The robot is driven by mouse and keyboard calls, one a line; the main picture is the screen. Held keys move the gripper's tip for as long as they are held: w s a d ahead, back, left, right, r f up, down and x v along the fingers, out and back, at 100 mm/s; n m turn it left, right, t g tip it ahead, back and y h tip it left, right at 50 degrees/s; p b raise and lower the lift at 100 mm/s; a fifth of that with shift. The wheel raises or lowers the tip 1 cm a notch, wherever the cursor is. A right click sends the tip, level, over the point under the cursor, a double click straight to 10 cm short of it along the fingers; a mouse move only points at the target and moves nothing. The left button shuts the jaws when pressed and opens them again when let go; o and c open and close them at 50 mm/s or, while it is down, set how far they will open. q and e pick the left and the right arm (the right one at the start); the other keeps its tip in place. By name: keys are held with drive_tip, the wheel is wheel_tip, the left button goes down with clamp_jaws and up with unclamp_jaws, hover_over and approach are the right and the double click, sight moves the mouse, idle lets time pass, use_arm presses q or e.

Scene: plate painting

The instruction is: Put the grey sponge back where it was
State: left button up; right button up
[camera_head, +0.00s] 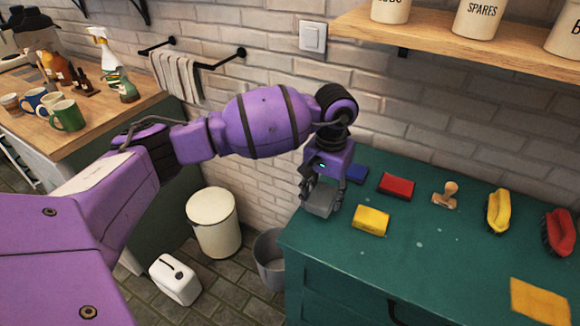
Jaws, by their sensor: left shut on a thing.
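My left gripper (322,194) is shut on the grey sponge (318,204), at the left end of the green cabinet top (425,262). The sponge hangs between the fingers, which hide part of it. I cannot tell whether it touches the top. A blue sponge (357,174) lies just right of the gripper, partly hidden by it. A red sponge (396,185) lies further right, and a yellow sponge (370,220) lies nearer the front. My right gripper is not in view.
A wooden stamp (446,196), a yellow brush (498,211), a red brush (559,232) and a flat yellow square (540,302) lie to the right. A wooden shelf (450,38) hangs above. A grey bucket (270,262) stands on the floor left of the cabinet.

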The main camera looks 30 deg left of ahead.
sight(323, 203)
use_arm(q)
drive_tip(key=shift+f, duration=1.35)
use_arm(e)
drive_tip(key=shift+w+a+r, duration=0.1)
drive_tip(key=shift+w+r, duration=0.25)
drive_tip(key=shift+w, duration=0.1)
use_arm(q)
drive_tip(key=shift+f, duration=0.15)
drive_tip(key=o, duration=1)
drive_tip(key=shift+d, duration=0.1)
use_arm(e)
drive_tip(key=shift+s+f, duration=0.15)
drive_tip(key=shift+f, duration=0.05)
